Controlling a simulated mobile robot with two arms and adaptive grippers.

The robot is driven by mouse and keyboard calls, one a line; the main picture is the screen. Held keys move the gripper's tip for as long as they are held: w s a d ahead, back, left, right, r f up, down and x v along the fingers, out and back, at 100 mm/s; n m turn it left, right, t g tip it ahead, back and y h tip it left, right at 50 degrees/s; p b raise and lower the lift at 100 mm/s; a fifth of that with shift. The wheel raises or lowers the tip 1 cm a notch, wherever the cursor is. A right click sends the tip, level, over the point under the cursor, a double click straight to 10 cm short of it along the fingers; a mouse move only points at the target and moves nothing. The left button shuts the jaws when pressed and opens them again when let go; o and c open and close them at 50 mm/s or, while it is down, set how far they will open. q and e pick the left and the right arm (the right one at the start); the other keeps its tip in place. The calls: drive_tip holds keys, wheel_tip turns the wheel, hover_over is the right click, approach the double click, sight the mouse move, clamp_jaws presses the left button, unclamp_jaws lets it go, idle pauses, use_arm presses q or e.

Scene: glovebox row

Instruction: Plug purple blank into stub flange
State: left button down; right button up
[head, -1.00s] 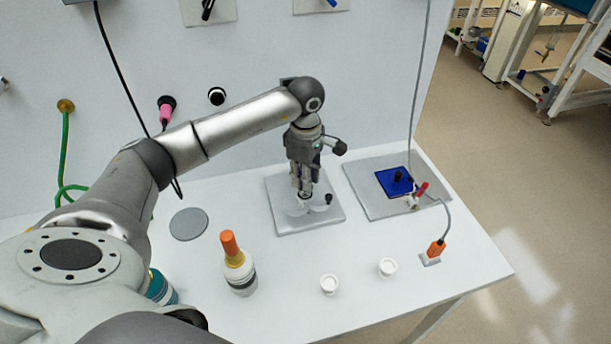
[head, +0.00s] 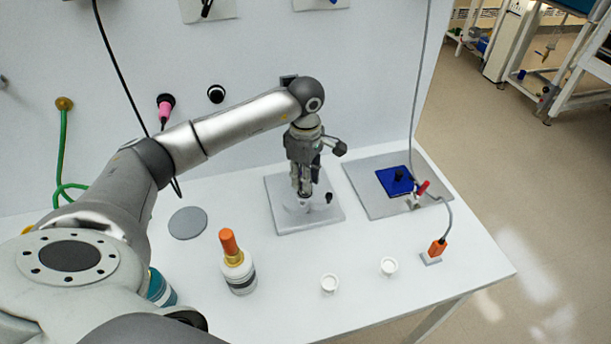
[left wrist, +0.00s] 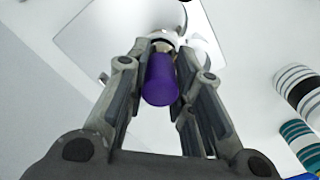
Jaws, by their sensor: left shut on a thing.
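My left gripper (head: 304,192) points down over the grey square plate (head: 283,224) near the back of the table. In the left wrist view its fingers (left wrist: 165,55) are shut on the purple blank (left wrist: 160,82), a smooth purple cylinder. White round parts, apparently the stub flange (left wrist: 160,37), show at the far end of the blank. In the head view the white flange part (head: 295,208) sits on the plate, right under the fingertips. The fingers hide the blank there. I cannot tell whether the blank is inside the flange or only above it. My right gripper is not in view.
A small black knob (head: 328,197) stands on the plate. A blue pad (head: 395,181) lies on a larger grey plate to the right. A grey disc (head: 188,223) lies left.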

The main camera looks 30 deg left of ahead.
use_arm(q)
drive_tip(key=shift+f+b, duration=0.65)
drive_tip(key=shift+f, duration=0.25)
drive_tip(key=c, duration=1.2)
unclamp_jaws()
drive_tip(key=shift+r, duration=0.1)
wheel_tip(320, 180, up, 12)
drive_tip(key=shift+f, duration=0.1)
